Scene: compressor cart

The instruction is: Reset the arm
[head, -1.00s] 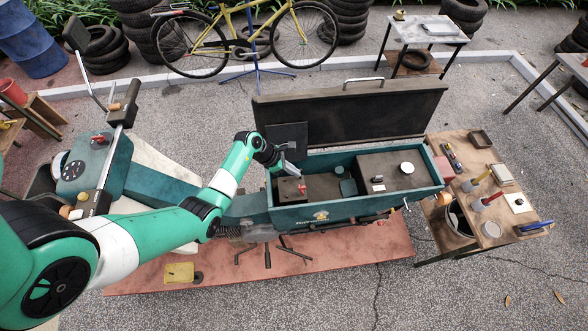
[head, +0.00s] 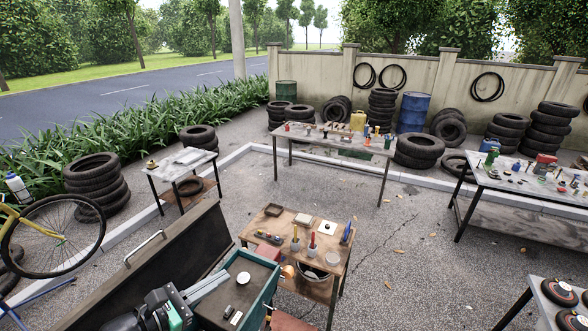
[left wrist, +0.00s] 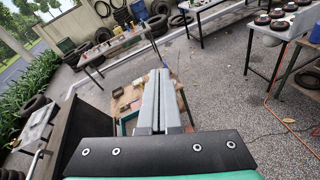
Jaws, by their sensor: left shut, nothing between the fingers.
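My left gripper (head: 222,277) is at the lower left of the head view, above the open teal cart box (head: 262,300). Its two grey fingers lie together with nothing between them. In the left wrist view the shut fingers (left wrist: 160,100) point out over the wooden side table and the yard. The cart's dark lid (head: 150,265) stands raised to the left of the gripper. A white round cap (head: 243,278) and a small black switch (head: 229,313) show inside the box, right of the fingers. My right gripper is in neither view.
A small wooden table (head: 275,222) with tools stands just beyond the cart. A long table (head: 335,143) is at the back, and another laden table (head: 520,185) is at the right. A bicycle wheel (head: 52,236) shows at the left. Open pavement (head: 420,255) lies between the tables.

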